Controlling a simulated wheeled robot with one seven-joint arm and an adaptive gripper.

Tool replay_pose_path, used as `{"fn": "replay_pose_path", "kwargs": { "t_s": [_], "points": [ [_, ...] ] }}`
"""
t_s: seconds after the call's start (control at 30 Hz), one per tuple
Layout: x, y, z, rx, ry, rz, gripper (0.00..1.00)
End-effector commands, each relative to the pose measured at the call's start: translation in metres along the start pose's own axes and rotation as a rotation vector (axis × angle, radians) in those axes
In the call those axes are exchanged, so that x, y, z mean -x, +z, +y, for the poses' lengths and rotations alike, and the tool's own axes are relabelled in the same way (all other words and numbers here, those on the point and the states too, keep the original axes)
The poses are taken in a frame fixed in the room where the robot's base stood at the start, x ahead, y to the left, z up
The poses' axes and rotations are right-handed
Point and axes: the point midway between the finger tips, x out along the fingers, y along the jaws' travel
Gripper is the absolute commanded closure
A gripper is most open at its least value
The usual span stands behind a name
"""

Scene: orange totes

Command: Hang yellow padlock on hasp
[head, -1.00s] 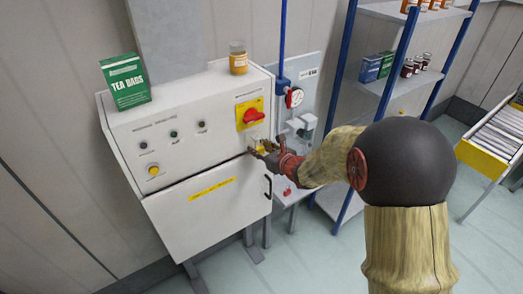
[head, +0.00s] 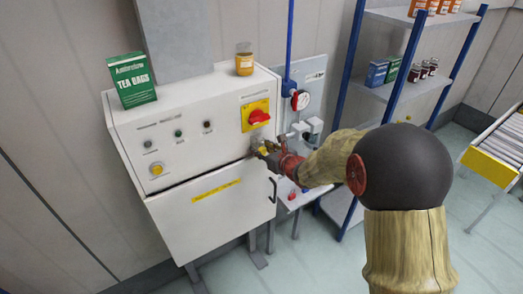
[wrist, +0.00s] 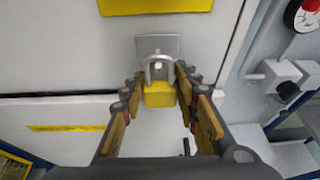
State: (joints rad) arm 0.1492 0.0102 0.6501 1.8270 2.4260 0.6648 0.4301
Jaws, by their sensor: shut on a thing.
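The yellow padlock (wrist: 160,95) is between the two fingers of my gripper (wrist: 161,78), which is shut on its body. Its grey shackle (wrist: 148,70) points up, in front of the grey hasp plate (wrist: 157,44) on the white cabinet's front. The shackle overlaps the hasp's lower part, where a small pale spot shows; I cannot tell whether it passes through the hasp or is only in front of it. In the head view my gripper (head: 262,151) is at the cabinet's right side, below the red rotary switch (head: 258,117), and hides most of the padlock and hasp.
A black door handle (head: 273,189) is below my gripper. A gauge (head: 300,100) and grey fittings (head: 308,130) are close on the right, with a blue-post shelf (head: 390,85) beyond.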

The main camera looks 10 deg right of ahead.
Motion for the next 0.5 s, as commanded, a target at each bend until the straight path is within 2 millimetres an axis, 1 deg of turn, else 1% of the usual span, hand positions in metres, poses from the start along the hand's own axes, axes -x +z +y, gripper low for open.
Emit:
{"fn": "replay_pose_path", "kwargs": {
  "t_s": [0.43, 0.47, 0.5],
  "points": [
    [-0.0011, -0.0029, 0.0016, 0.000, 0.003, 0.004, 0.92],
    [-0.0011, -0.0029, 0.0017, 0.000, 0.003, 0.004, 0.69],
    [-0.0011, -0.0030, 0.0017, 0.000, 0.003, 0.005, 0.67]
  ]
}}
